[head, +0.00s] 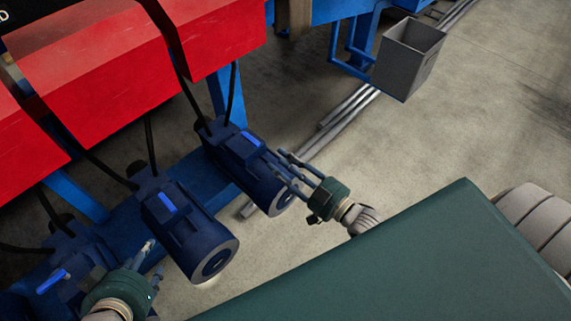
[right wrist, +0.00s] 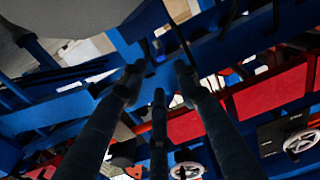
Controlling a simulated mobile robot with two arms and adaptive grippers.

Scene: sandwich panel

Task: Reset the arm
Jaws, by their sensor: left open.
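My left gripper (head: 152,258) is at the lower left of the head view. Its fingers are apart and point up, in front of the blue motors, with nothing seen between them. My right gripper (head: 279,165) is right of the middle in the head view, its fingers pointing up and left, overlapping the end of the farthest blue motor (head: 240,152). Whether it touches that motor cannot be told. In the right wrist view, the three dark fingers of the right gripper (right wrist: 159,82) are spread, with no object between them.
More blue motors stand at the left, one in the middle (head: 185,232) and one at the lower left (head: 62,268). Red covers (head: 95,85) hang above them, with black cables. A grey bin (head: 402,65) and metal bars (head: 345,117) are farther back. The concrete floor (head: 465,130) at right is clear.

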